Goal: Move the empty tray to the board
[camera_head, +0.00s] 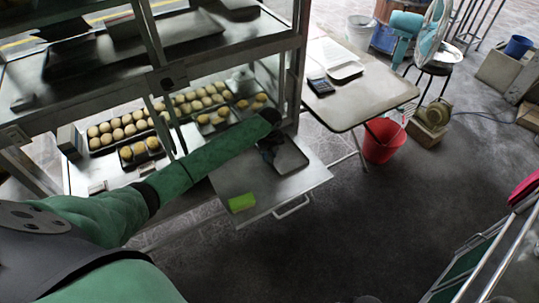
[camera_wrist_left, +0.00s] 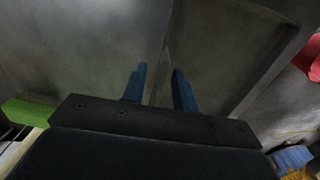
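The empty tray (camera_head: 290,155), dark and shallow, lies on the metal pull-out shelf (camera_head: 225,177) in front of the rack. My left arm reaches across the shelf, and my left gripper (camera_head: 268,148) is over the tray's left edge. In the left wrist view, the blue fingers of my left gripper (camera_wrist_left: 159,85) are apart, with the tray's rim (camera_wrist_left: 168,45) running between them and a gap visible on each side. I cannot tell for certain which surface is the board. My right gripper is not in view.
A lime green block (camera_head: 242,203) sits at the shelf's front corner. Trays of buns (camera_head: 139,150) stand behind my left arm in the rack.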

